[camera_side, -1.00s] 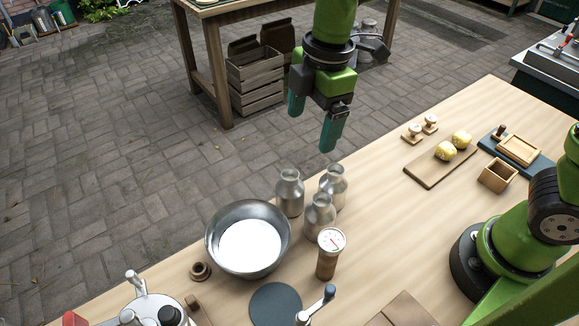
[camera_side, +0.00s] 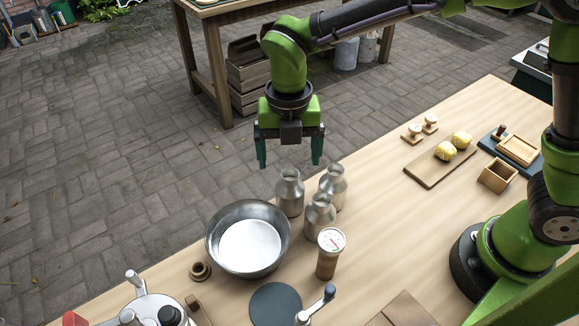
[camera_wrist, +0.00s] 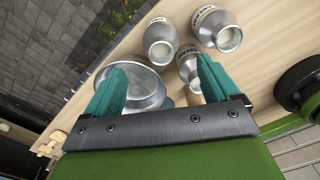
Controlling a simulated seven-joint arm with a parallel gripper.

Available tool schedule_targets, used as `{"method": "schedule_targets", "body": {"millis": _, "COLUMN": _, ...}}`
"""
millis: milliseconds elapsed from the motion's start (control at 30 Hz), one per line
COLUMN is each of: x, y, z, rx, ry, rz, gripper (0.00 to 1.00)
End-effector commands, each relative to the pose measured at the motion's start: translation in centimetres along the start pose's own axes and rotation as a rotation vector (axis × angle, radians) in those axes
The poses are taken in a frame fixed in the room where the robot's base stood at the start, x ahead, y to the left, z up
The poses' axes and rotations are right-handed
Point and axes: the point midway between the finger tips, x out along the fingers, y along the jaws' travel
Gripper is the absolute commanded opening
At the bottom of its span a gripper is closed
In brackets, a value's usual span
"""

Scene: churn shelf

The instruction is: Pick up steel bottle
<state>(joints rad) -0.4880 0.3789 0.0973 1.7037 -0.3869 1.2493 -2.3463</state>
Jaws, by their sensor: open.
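Three steel bottles stand upright in a cluster on the wooden table: one at the left (camera_side: 290,193), one at the right (camera_side: 334,187) and one in front (camera_side: 319,217). The fingers also show in the wrist view (camera_wrist: 165,85), apart from the bottles.
A steel bowl (camera_side: 219,256) stands left of the bottles. A dial thermometer (camera_side: 331,240) stands close in front of them. A dark round disc (camera_side: 275,303) lies nearer. A board (camera_side: 428,172) with yellow lumps lies to the right, past clear tabletop.

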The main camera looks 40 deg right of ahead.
Motion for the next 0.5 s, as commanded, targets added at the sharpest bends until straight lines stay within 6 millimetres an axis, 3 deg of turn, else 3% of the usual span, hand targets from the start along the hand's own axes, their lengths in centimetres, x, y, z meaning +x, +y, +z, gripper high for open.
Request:
{"method": "schedule_targets", "body": {"millis": 100, "x": 2.1, "y": 0.0, "z": 0.0, "rx": -0.001, "ry": 0.001, "rz": -0.002, "gripper": 0.89}}
{"method": "schedule_targets", "body": {"millis": 367, "x": 4.0, "y": -0.1, "z": 0.0, "rx": 0.0, "ry": 0.0, "rz": -0.002, "gripper": 0.89}}
{"method": "schedule_targets", "body": {"millis": 500, "x": 6.2, "y": -0.3, "z": 0.2, "rx": 0.001, "ry": 0.002, "rz": -0.004, "gripper": 0.89}}
